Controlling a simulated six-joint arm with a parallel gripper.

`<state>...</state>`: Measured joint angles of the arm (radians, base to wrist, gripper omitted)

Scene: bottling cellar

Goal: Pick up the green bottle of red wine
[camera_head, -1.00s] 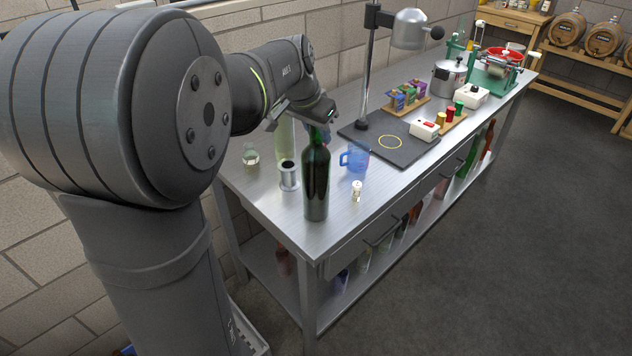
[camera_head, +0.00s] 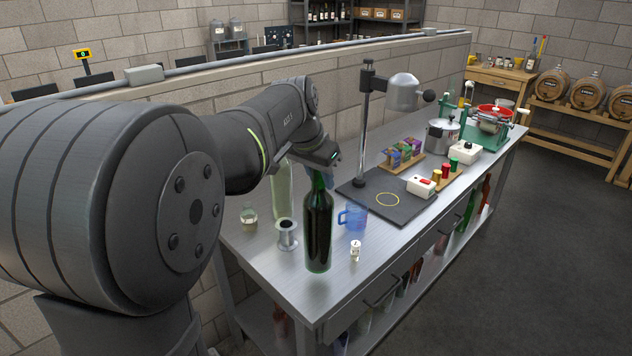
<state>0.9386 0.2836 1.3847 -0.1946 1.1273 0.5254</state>
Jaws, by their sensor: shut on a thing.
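A dark green bottle (camera_head: 318,232) stands upright near the front of the steel workbench, in the middle of the head view. My gripper (camera_head: 322,180) is at the top of the bottle and shut on its neck. The fingertips are small and partly hidden by the arm and the bottle. I cannot tell whether the bottle's base touches the bench top.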

